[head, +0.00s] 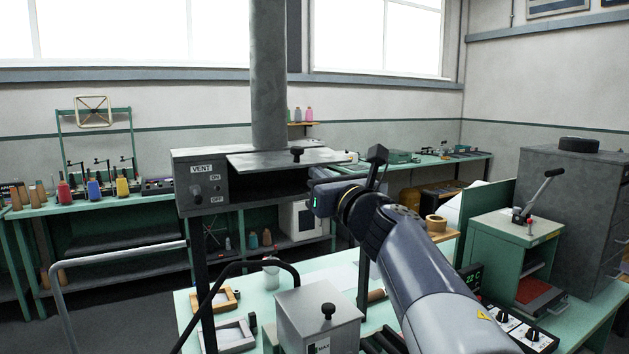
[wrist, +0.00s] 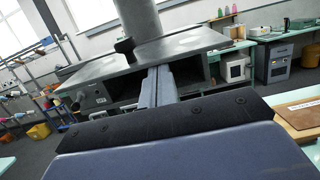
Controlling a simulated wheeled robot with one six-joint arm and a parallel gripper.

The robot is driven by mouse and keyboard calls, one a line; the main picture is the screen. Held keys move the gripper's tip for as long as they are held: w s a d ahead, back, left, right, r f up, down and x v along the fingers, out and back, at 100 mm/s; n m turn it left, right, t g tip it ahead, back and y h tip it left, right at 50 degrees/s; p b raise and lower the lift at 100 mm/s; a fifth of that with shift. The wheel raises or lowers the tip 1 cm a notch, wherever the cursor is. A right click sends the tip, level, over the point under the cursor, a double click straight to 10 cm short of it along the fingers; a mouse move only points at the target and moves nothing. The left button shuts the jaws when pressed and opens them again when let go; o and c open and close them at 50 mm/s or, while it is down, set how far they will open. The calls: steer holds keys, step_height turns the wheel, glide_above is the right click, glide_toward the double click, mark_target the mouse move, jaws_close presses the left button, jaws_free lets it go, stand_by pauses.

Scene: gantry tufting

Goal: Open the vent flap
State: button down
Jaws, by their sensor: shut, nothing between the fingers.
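The vent flap (head: 270,161) is a flat grey plate on the grey vent box (head: 201,186). It stands raised, roughly level, with a dark opening below it. A black knob (head: 297,154) sits on it. In the wrist view the flap (wrist: 185,43) spans the upper middle, with its knob (wrist: 125,46) just left of my fingers. My gripper (wrist: 158,72) is shut and empty, its tips near the flap's front edge; whether they touch it I cannot tell. In the head view the fingers are hidden and only the gripper body shows right of the box.
A grey round duct (head: 268,75) rises above the box. The box's left face carries a VENT ON/OFF switch (head: 197,190). A lidded metal bin (head: 318,318) with a black knob and a curved black rail (head: 245,266) stand in front. A green bench (head: 330,268) lies below.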

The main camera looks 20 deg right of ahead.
steer(key=shift+f, duration=0.1)
step_height(320, 180, down, 4)
steer(key=b, duration=0.5)
steer(key=s+d+r, duration=0.1)
steer(key=s+r, duration=0.1)
steer(key=s, duration=0.7)
steer(key=shift+d+r+p, duration=0.2)
steer(key=shift+d+p, duration=0.15)
steer(key=shift+d, duration=0.05)
steer(key=p+x, duration=0.4)
steer(key=x, duration=0.5)
steer(key=shift+w, duration=0.15)
stand_by(0.4)
